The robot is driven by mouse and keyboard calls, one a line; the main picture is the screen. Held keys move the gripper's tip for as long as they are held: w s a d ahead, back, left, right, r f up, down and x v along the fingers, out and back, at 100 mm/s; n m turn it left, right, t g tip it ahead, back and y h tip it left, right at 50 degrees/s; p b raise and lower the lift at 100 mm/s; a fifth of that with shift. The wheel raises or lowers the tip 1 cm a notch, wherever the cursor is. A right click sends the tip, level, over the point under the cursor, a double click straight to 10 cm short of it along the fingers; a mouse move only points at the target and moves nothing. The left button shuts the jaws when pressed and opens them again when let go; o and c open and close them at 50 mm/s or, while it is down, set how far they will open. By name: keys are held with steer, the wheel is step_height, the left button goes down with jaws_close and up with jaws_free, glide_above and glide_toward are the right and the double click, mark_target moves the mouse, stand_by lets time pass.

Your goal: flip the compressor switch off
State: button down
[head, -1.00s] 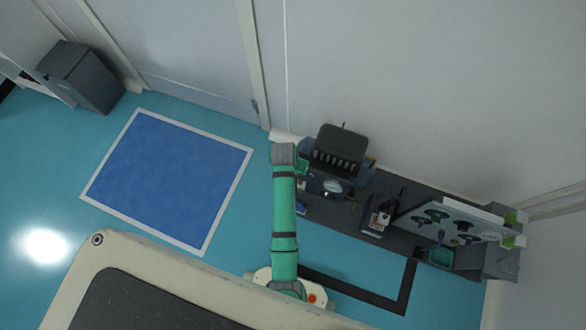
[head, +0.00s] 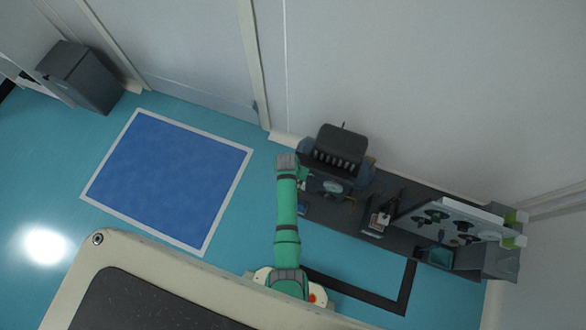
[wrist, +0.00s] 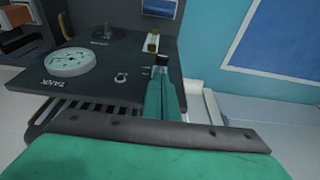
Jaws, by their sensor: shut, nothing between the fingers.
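The compressor (head: 338,150) stands against the wall, with its dark control panel (wrist: 100,88) facing up in the wrist view. A round pale gauge (wrist: 68,63) marked TANK is on the panel's left. A small pale-and-tan lever-like part (wrist: 152,42), which appears to be the switch, stands near the panel's right edge. My gripper (wrist: 161,62) is shut and empty, its dark tips just below that part in the picture. I cannot tell whether they touch it or which way the switch is set. In the head view the arm's end largely hides the gripper.
A dark knob (wrist: 104,35) and a small fitting (wrist: 121,76) with pale lettering are also on the panel. To the right of the compressor, a board with dark round parts (head: 450,222) stands on the dark floor strip. A blue floor mat (head: 168,178) lies clear at left.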

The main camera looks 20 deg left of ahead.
steer(key=shift+s+f, duration=0.3)
steer(key=shift+f, duration=0.2)
steer(key=shift+s+f, duration=0.3)
steer(key=shift+f, duration=0.2)
steer(key=shift+s+f+t, duration=0.2)
steer(key=shift+s+t, duration=0.2)
steer(key=shift+t, duration=0.2)
steer(key=s+f+t, duration=0.2)
steer(key=f+t, duration=0.1)
steer(key=shift+s+t, duration=0.25)
steer(key=shift+t, duration=0.05)
steer(key=shift+w+a, duration=0.1)
steer(key=shift+w+r, duration=0.35)
steer(key=shift+w, duration=0.25)
